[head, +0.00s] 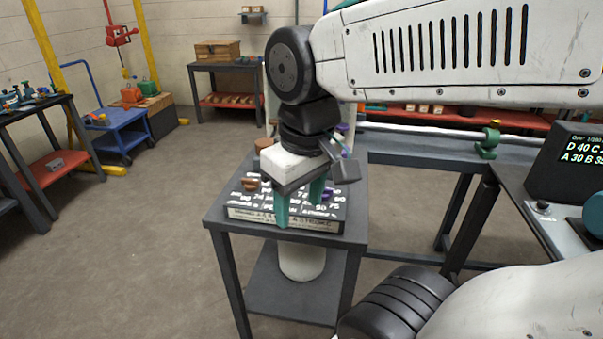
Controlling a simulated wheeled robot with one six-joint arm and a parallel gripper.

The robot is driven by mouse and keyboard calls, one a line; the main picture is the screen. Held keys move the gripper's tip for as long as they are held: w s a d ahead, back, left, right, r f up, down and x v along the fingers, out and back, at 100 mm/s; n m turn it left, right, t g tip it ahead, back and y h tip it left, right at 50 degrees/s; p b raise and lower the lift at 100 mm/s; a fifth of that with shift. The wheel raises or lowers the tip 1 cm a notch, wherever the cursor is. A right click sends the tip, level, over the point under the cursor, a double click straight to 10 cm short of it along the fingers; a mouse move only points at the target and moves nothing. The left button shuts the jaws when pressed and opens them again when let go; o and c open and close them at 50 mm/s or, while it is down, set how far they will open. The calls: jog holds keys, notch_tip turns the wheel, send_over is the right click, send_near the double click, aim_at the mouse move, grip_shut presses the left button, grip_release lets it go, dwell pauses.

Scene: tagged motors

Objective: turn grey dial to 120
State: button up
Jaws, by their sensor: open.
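A dark dial panel (240,212) with white numbers and a lettered front strip lies on a small dark table. My gripper (299,207) is over the panel's front middle, pointing down, with its two teal fingers apart. I cannot make out a grey dial; my gripper and wrist cover the middle of the panel. A brown dial (249,184) shows left of the fingers and a purple dial (333,194) right of them. Whether the fingertips touch the panel or have a dial between them cannot be told.
The small table (215,217) has a lower shelf with a white cylinder (302,262). At right, a dark display (575,158) shows letters and numbers, partly cut off. A blue cart (122,135) stands at the left back.

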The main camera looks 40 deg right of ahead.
jog(key=w+d+f+n, duration=0.2)
jog(key=w+d, duration=0.3)
jog(key=w, duration=0.3)
jog(key=w+d+f+n, duration=0.2)
jog(key=w+d+f, duration=0.2)
jog(key=w+d, duration=0.2)
jog(key=w+d+f+n+g, duration=0.1)
jog(key=w+d, duration=0.4)
jog(key=w, duration=0.6)
notch_tip(320, 180, down, 3)
jog(key=shift+d+r+n, duration=0.15)
jog(key=shift+n, duration=0.75)
jog(key=shift+d+f, duration=0.1)
jog(key=shift+f, duration=0.25)
notch_tip(320, 180, down, 7)
jog(key=shift+f, duration=0.1)
jog(key=c, duration=1)
